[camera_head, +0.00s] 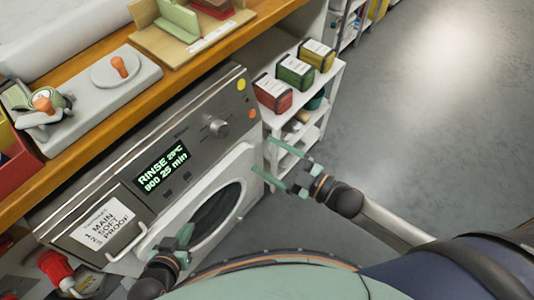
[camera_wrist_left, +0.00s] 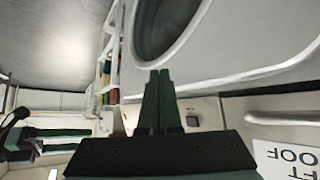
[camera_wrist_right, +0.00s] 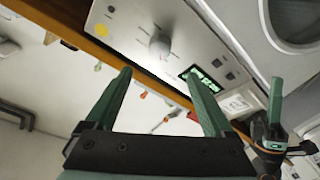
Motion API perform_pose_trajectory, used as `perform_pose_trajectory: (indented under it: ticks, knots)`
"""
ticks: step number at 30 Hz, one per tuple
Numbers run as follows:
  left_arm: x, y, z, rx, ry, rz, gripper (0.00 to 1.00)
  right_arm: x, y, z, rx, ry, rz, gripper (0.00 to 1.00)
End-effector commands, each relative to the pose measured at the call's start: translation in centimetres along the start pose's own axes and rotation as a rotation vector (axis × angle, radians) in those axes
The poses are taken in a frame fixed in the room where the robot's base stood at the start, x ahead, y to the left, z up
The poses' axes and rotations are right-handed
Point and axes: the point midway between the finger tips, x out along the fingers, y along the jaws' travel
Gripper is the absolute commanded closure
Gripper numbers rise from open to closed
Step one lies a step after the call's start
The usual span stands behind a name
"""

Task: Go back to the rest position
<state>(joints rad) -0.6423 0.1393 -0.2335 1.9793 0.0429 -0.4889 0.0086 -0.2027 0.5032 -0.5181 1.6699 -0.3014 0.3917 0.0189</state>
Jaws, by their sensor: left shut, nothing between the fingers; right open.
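My left gripper (camera_head: 184,236) is in front of the lower part of the washing machine (camera_head: 115,178), near the drawer handle and the door's left side. In the left wrist view its fingers (camera_wrist_left: 160,78) are together with nothing between them. My right gripper (camera_head: 264,158) is at the right edge of the machine front, beside the white door frame. Its fingers (camera_wrist_right: 159,74) are spread and empty in the right wrist view. The machine's display (camera_head: 163,168) reads RINSE 20°C, 800, 25 min. The dial (camera_head: 217,128) is right of it. The round door (camera_head: 215,210) looks closed.
A wooden counter (camera_head: 100,127) runs above the machine, with a grey tray (camera_head: 130,92) on it. A white shelf (camera_head: 322,100) at the right holds red, green and yellow boxes. Grey floor at the right is clear.

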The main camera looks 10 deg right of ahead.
Motion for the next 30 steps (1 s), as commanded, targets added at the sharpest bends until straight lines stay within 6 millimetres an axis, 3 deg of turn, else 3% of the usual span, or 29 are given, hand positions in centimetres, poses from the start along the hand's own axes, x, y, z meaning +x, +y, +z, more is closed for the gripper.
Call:
perform_pose_trajectory:
  ticks: [10, 14, 17, 21, 27, 30]
  knots:
    - [-0.1, 0.0, 0.0, -0.001, -0.003, 0.0, 1.0, 0.0, 0.1, -0.1, 0.006, -0.005, 0.004, 0.13]
    - [-1.3, 0.1, -1.4, -0.001, -0.002, -0.002, 1.0, -0.5, 0.8, -0.6, 0.097, -0.095, 0.06, 0.13]
    - [-3.0, -0.1, -3.2, -0.001, 0.005, -0.01, 1.0, -2.2, 1.3, -0.6, 0.254, -0.258, 0.141, 0.13]
    - [-5.1, -0.8, -4.8, -0.004, 0.01, -0.033, 1.0, -6.5, 0.5, 0.2, 0.506, -0.526, 0.237, 0.13]
    - [-6.9, -1.5, -4.7, -0.012, -0.006, -0.054, 1.0, -12.1, -2.3, 0.5, 0.751, -0.786, 0.291, 0.13]
    - [-7.0, -1.6, -4.6, -0.013, -0.004, -0.057, 1.0, -13.2, -3.0, 0.7, 0.796, -0.834, 0.297, 0.13]
